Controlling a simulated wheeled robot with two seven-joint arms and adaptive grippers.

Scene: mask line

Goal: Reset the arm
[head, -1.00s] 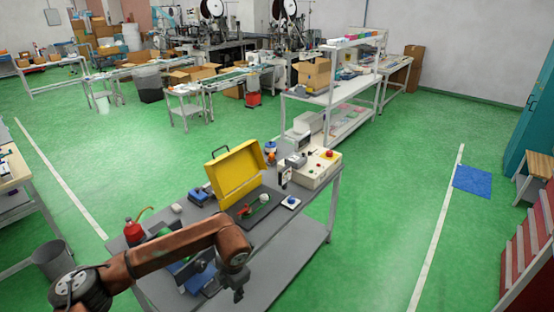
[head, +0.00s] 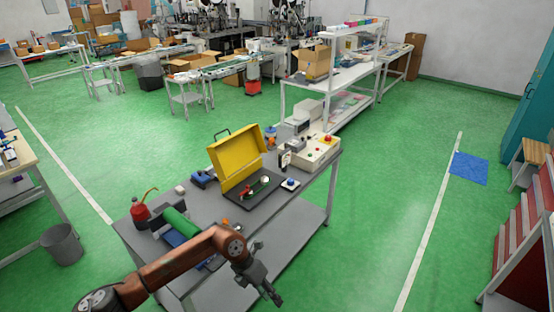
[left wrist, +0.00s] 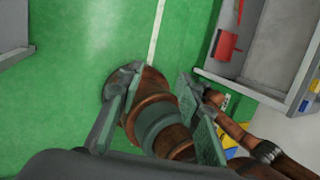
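My left arm (head: 180,266), brown-orange, comes in from the bottom left of the head view. Its left gripper (head: 262,287) hangs off the front edge of the grey workbench (head: 262,232), over the lower front side. In the left wrist view the fingers of the left gripper (left wrist: 160,78) are spread apart. Brown and dark cylindrical arm parts, which look like my own, show behind and between the fingers; I see no object held. My right arm and gripper do not show in the head view.
On the workbench stand an open yellow case (head: 236,160), a red bottle (head: 140,211), a green roller (head: 181,222) and a control box with buttons (head: 316,151). A grey bin (head: 62,245) stands left.

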